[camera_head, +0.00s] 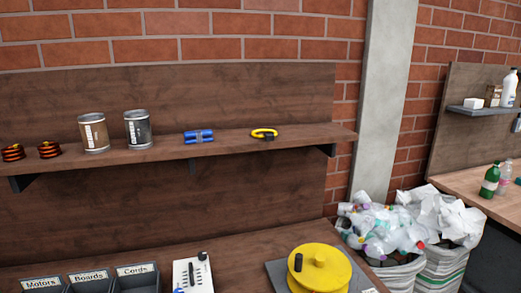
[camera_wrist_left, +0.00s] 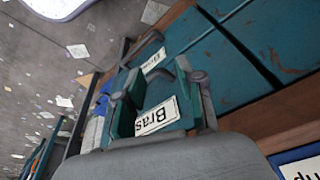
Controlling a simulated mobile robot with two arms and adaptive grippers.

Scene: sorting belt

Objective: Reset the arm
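Neither of my grippers shows in the head view. In the left wrist view my left gripper (camera_wrist_left: 158,88) points past its grey body, with its two fingers spread apart and nothing seen held between them. Beyond the fingers are teal bins (camera_wrist_left: 232,92). A white label reading "Bras" (camera_wrist_left: 157,116) shows between the fingers, its end cut off. I cannot tell whether the fingers touch the bin. My right gripper is in neither view.
A wooden shelf (camera_head: 230,143) holds copper coils (camera_head: 49,149), two cans (camera_head: 138,129), a blue bundle (camera_head: 198,136) and a yellow loop (camera_head: 264,133). Below are labelled bins (camera_head: 89,277), a white device (camera_head: 193,275) and a yellow drum (camera_head: 320,268). Filled sacks (camera_head: 444,264) stand right.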

